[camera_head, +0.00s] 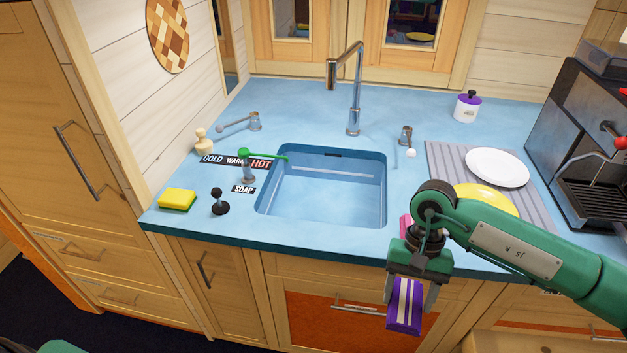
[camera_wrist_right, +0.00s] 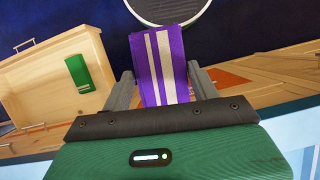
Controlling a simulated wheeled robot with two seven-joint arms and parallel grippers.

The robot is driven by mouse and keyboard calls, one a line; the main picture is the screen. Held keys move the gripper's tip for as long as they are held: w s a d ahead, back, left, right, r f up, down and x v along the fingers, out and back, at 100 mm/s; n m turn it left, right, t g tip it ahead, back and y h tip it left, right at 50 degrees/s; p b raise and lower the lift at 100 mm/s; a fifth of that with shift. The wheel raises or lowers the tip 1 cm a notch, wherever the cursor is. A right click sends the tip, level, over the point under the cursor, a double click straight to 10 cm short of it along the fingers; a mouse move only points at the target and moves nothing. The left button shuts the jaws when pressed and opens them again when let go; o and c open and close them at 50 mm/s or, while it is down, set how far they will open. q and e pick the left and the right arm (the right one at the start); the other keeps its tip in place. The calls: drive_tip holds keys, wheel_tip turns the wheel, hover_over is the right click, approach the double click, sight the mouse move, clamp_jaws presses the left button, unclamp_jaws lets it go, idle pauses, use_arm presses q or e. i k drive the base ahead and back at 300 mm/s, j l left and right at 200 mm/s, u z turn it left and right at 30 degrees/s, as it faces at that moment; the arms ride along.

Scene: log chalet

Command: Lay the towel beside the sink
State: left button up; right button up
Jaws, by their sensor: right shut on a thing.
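The towel (camera_head: 404,306) is purple with cream stripes. My right gripper (camera_head: 412,285) is shut on it, in front of the counter's front edge and right of the sink. The towel hangs folded below the fingers; it also shows between the fingers in the right wrist view (camera_wrist_right: 162,65). The sink (camera_head: 322,190) is a blue rectangular basin set in the blue counter (camera_head: 300,120), and looks empty. My left gripper is not in view.
A striped mat (camera_head: 445,160) bears a white plate (camera_head: 497,167) and yellow plate (camera_head: 487,197). A pink thing (camera_head: 405,225) is partly hidden behind my right gripper.

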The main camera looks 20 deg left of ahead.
sight(195, 176)
drive_tip(key=i+u, duration=0.1)
drive_tip(key=u, duration=1.1)
